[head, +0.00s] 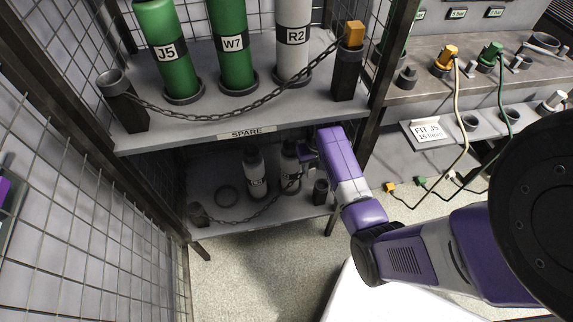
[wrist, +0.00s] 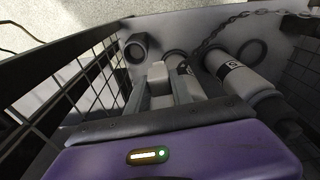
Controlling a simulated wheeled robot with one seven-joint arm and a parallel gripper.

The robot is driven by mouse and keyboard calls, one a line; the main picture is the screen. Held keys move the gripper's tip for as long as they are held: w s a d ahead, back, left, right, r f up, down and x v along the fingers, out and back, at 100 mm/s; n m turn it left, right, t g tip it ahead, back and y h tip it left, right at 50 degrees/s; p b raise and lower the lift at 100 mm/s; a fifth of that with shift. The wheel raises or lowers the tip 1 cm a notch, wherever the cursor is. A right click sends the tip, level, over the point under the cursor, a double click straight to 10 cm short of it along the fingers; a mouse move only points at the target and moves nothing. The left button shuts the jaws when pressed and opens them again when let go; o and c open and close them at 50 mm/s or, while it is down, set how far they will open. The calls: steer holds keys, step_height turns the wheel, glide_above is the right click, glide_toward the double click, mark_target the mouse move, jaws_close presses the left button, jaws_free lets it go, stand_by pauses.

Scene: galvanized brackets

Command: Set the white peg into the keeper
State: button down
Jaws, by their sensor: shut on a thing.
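The white peg (wrist: 157,72) is between my gripper's fingers in the wrist view; only its pale block end shows clearly. My gripper (wrist: 162,88) is shut on it. In the head view my gripper (head: 308,154) reaches in from the right under the upper shelf, over the lower shelf's right part. The keeper (head: 320,191), a dark open-topped socket, stands at the lower shelf's right end, below my gripper. In the wrist view the keeper (wrist: 137,46) shows its open mouth just beyond the peg, apart from it in the picture.
Two pale cylinders stand on the lower shelf (head: 215,180), one (head: 254,172) left of the other (head: 290,165). A chain (head: 250,218) sags from a left post (head: 199,215) towards my gripper. An empty ring (head: 227,196) lies left. The upper shelf (head: 215,118) is close above; mesh walls enclose the sides.

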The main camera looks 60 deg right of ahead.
steer(key=s+d+f+m+b, duration=0.1)
steer(key=s+d+f+b, duration=0.1)
steer(key=s+f+b, duration=0.1)
steer(key=shift+s+d+f+b, duration=0.15)
steer(key=shift+s+f+b, duration=0.3)
steer(key=shift+s, duration=0.3)
stand_by(0.4)
steer(key=shift+p, duration=0.8)
stand_by(0.4)
steer(key=shift+f, duration=0.15)
stand_by(0.4)
steer(key=shift+f+b, duration=1.05)
steer(key=shift+f, duration=0.8)
steer(key=c, duration=1.1)
jaws_free()
steer(key=shift+o, duration=0.2)
